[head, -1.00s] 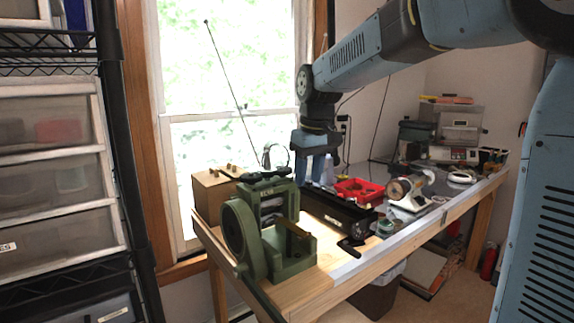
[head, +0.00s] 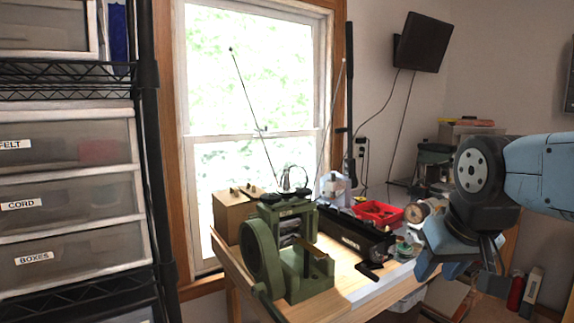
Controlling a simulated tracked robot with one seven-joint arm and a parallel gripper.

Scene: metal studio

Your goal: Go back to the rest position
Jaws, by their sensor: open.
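My gripper (head: 447,268) is at the right of the head view, at the end of my blue and black arm. It points downward, past the front edge of the workbench (head: 345,300). Its jaws are open, and I see nothing held between them. It is apart from the green rolling machine (head: 290,255) on the near end of the bench.
A black machine (head: 345,232), a red tray (head: 378,212) and a cardboard-coloured box (head: 235,210) are on the bench. A rack of drawers (head: 70,200) stands at the left. A red cylinder (head: 515,291) stands at the lower right.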

